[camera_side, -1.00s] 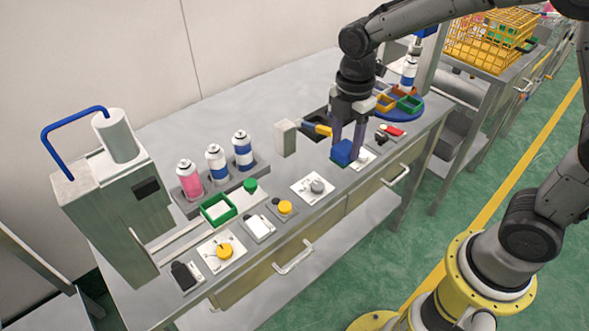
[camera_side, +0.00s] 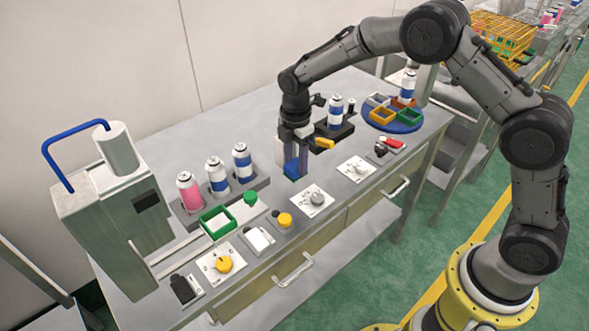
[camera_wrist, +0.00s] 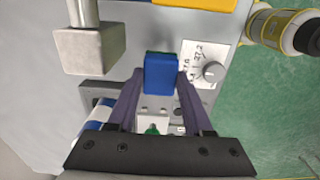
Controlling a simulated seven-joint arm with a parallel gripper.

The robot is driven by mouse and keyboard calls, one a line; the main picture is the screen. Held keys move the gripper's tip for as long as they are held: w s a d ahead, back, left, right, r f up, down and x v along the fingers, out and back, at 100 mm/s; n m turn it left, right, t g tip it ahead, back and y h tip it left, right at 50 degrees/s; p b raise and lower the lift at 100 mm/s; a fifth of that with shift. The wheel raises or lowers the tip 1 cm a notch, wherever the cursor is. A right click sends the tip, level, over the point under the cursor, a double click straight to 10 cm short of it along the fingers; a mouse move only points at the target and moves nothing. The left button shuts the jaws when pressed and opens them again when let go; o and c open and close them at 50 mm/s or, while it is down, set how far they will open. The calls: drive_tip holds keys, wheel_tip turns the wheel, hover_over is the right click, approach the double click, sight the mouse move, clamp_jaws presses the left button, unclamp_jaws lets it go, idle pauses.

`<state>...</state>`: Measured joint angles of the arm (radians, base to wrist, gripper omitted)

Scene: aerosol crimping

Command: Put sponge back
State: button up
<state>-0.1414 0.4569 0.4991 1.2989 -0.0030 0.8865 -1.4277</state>
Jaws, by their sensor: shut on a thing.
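The sponge, a blue block (camera_side: 292,169) with a green face, is held between the fingers of my gripper (camera_side: 297,163). In the side view it is over the bench, behind and left of the grey dial plate. In the wrist view the sponge (camera_wrist: 160,75) sits between the fingertips of my gripper (camera_wrist: 158,85), with a green edge at its far end. I cannot tell how far it is above the bench. A green-rimmed tray (camera_side: 203,216) with a white inside stands to the left on the bench.
A grey block (camera_wrist: 90,50) hangs close to the sponge. The grey dial plate (camera_side: 312,211) is in front. A rack with several spray cans (camera_side: 242,163) stands left, and a round blue carousel of coloured bins (camera_side: 377,119) right. The crimping machine (camera_side: 125,210) is far left.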

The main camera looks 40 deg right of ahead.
sight(295, 163)
drive_tip(key=shift+w+f, duration=0.2)
drive_tip(key=shift+f, duration=1.55)
drive_tip(key=shift+f, duration=0.15)
drive_tip(key=o, duration=1.2)
